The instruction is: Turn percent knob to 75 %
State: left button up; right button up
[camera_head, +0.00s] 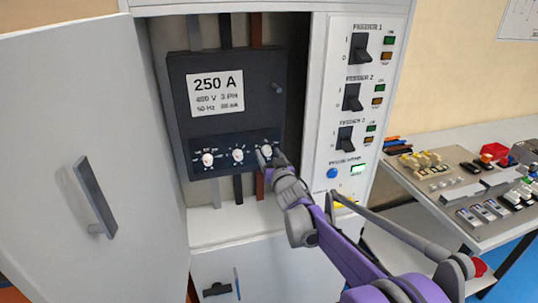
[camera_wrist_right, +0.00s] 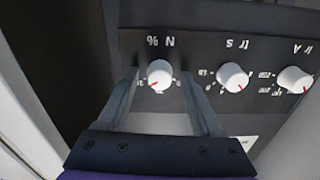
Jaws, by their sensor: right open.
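The percent knob, labelled "N %", is a white round knob with a red mark (camera_wrist_right: 159,74). In the head view it is the rightmost of three knobs (camera_head: 266,150) on the dark breaker. The wrist view shows the panel upside down, and the red mark points to the lower left there. The scale numbers around it are too small to read surely. My right gripper (camera_wrist_right: 160,78) is open, with one finger on each side of this knob and visible gaps; in the head view the gripper (camera_head: 269,158) partly covers the knob's surroundings. My left gripper is out of view.
Two similar knobs, "tr s" (camera_wrist_right: 233,76) and "Ir A" (camera_wrist_right: 295,80), sit beside it. The open cabinet door (camera_head: 70,130) stands at left. Feeder switches (camera_head: 352,97) are on the right panel. A cluttered table (camera_head: 440,215) stands further right.

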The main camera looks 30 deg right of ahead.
grip_shut()
dwell(0.3)
dwell(0.3)
jog(key=n+p, duration=0.1)
jog(key=n, duration=0.4)
jog(key=shift+n, duration=0.3)
jog(key=n+p, duration=0.1)
jog(key=n, duration=0.5)
dwell(0.5)
grip_release()
